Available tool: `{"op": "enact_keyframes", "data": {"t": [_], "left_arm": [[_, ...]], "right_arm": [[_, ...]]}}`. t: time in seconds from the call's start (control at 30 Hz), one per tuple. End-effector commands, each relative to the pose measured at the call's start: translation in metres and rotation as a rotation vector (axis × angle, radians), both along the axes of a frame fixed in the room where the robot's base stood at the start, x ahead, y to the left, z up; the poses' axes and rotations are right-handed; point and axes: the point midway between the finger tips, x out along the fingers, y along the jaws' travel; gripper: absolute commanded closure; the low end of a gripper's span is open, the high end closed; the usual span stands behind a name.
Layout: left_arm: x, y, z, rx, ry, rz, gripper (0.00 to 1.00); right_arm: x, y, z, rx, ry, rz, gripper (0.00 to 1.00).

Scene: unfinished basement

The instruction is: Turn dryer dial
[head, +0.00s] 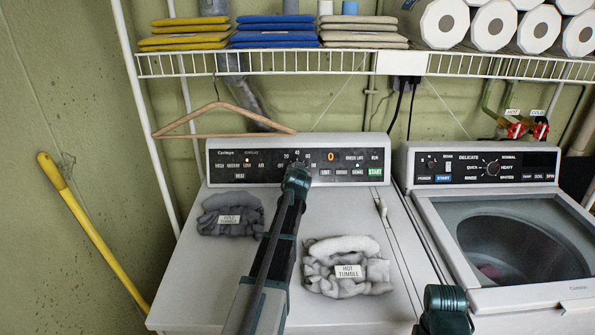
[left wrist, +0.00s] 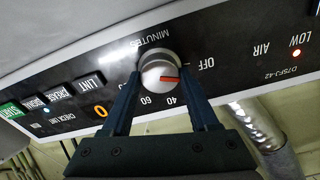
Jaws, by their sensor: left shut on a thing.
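The white dryer (head: 225,260) stands in the middle of the head view, with a black control panel (head: 237,165) along its back. My left gripper (head: 297,175) reaches up to the panel and hides most of the dial there. In the left wrist view the round silver dial (left wrist: 158,72) sits between the two fingers of the left gripper (left wrist: 157,80), which are shut on it. Its red pointer mark points right in that picture, between OFF and 40. A light glows by LOW. Part of my right gripper (head: 445,303) shows at the bottom edge; its fingers cannot be made out.
A dark cloth (head: 230,214) labelled as a tumble setting and a grey cloth (head: 345,250) labelled HOT TUMBLE lie on the dryer top. A wooden hanger (head: 222,110) hangs behind. A washer (head: 440,222) stands right. A wire shelf (head: 335,65) holds folded cloths and rolls.

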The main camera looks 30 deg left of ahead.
Motion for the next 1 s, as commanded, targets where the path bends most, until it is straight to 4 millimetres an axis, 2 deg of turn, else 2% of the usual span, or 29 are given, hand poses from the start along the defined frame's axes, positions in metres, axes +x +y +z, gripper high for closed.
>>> {"op": "enact_keyframes", "data": {"t": [0.5,1.0], "left_arm": [[0.0027,0.0009,0.0006,0.278,0.167,-0.158,0.95],[0.0032,0.0011,0.0006,0.362,0.217,-0.205,0.95]], "right_arm": [[0.0000,0.0000,0.0017,0.000,0.000,0.000,0.50],[0.0000,0.0000,0.0022,0.000,0.000,0.000,0.50]]}}
